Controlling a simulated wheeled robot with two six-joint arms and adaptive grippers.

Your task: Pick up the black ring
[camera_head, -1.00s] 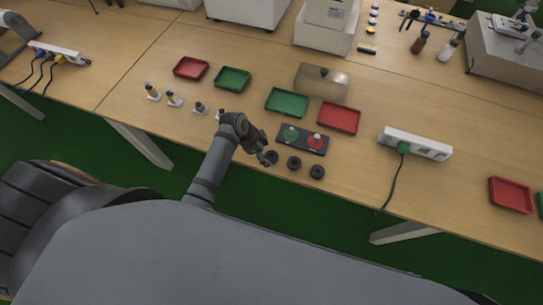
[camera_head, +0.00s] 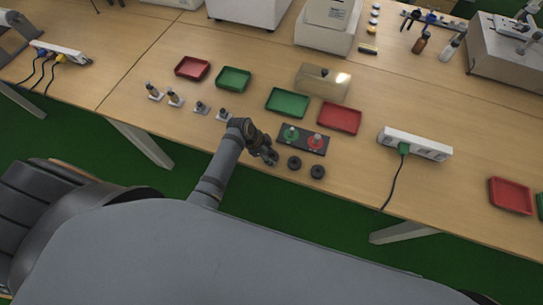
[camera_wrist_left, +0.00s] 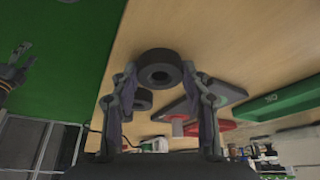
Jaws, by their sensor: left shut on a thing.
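My left gripper (camera_head: 268,157) is at the left end of a row of black rings near the table's front edge. In the left wrist view, its fingers (camera_wrist_left: 160,75) are shut on a black ring (camera_wrist_left: 160,60), one finger on each side. In the head view this ring is mostly hidden by the gripper. Two other black rings, a middle one (camera_head: 294,162) and a right one (camera_head: 317,172), lie flat on the table to its right. At the left edge of the wrist view my right gripper (camera_wrist_left: 29,56) shows small, its fingers apart and empty.
Several small upright parts (camera_head: 200,108) stand to the left. A power strip (camera_head: 415,144) lies to the right.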

